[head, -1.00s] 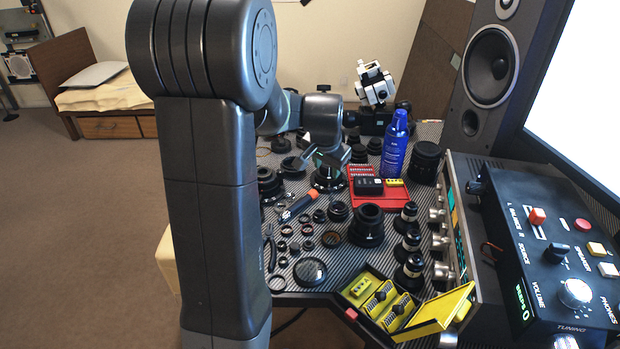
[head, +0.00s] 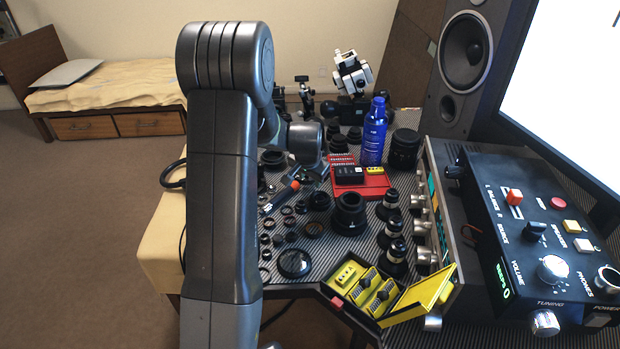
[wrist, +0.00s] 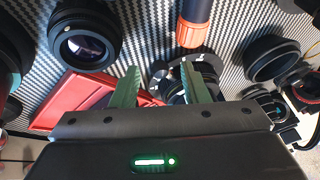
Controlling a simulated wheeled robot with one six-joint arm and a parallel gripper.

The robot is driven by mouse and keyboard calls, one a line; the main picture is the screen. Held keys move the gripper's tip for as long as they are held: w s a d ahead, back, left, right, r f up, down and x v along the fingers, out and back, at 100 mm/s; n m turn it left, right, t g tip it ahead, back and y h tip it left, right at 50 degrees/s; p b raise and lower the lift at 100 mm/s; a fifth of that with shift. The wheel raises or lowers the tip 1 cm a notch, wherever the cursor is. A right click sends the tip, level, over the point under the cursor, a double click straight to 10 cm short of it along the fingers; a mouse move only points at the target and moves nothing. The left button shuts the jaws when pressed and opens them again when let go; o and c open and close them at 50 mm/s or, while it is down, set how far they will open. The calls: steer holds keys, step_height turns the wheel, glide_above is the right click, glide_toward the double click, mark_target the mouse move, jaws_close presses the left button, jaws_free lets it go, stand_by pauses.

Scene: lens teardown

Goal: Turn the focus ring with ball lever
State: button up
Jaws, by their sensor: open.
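My gripper (wrist: 159,85) is open in the wrist view, with its two green fingers apart and nothing clearly held between them. A dark lens part with a wide flange and pale marks (wrist: 207,72) lies beyond the right finger, which partly covers it. In the head view my gripper (head: 313,172) is small and low over the lens parts, behind the end of my arm. The part under it is mostly hidden there.
An orange-and-dark tool (wrist: 193,28) lies close by. A red tray (head: 372,190) and a blue bottle (head: 374,135) stand to the right. Several loose lens rings and a black lens barrel (head: 350,215) crowd the striped mat. A yellow open case (head: 425,297) is at the front edge.

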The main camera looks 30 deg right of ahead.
steer(key=shift+w+d+f, duration=0.1)
steer(key=shift+f, duration=0.1)
jaws_close()
steer(key=shift+w+a+f+m+g+h+b, duration=0.2)
steer(key=shift+a+m+b, duration=0.15)
steer(key=shift+b, duration=0.3)
steer(key=shift+w+a+f+m+g+h+b, duration=0.15)
steer(key=shift+a+m+b, duration=0.1)
steer(key=shift+m+b, duration=0.3)
steer(key=shift+w+a+r+m+b, duration=0.2)
steer(key=shift+r+m+b, duration=0.1)
steer(key=shift+b, duration=0.35)
